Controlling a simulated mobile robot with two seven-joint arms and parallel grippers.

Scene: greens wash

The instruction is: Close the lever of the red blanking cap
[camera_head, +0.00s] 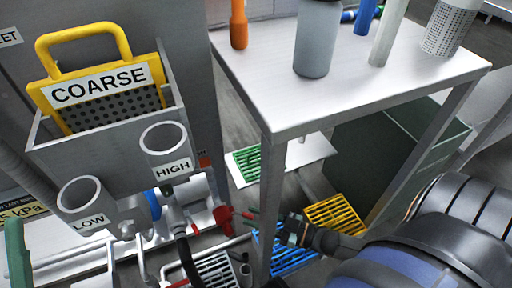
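The red blanking cap (224,219) sits low in the camera_head view, at the right end of the pipework under the grey tank. A thin red piece, which may be its lever, sticks out from it to the right. My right gripper (279,227) comes in from the lower right and points left at the cap, just to the right of it. Its fingertips are small and dark here, and a table leg is close by. I cannot tell whether they touch the lever or how wide they are apart. My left gripper is not in view.
A white table (350,75) with bottles stands above my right gripper, its front leg (267,200) close by. Blue (290,256) and yellow (337,214) grates lie low. The grey tank holds a yellow COARSE screen (110,98). Pipes and a black hose crowd the cap's left.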

